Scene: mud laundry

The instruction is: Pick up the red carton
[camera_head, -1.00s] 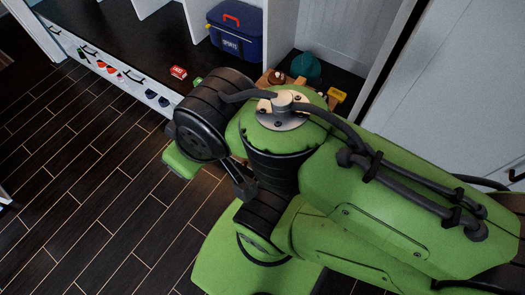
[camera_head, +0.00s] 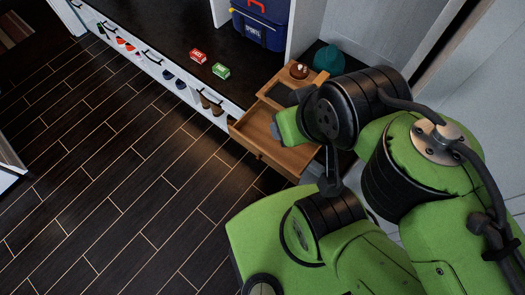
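The red carton (camera_head: 198,56) is a small box with white lettering on the dark bench top, left of a similar green carton (camera_head: 221,71). The two stand close together with a small gap. My green and black arm fills the right of the view. Its end is beside the wooden drawer, to the right of and nearer than the red carton, well apart from it. My gripper's fingers do not show clearly; they are hidden by the arm.
A wooden box with an open, empty-looking drawer (camera_head: 250,133) juts past the bench edge. The dark floor at left is clear.

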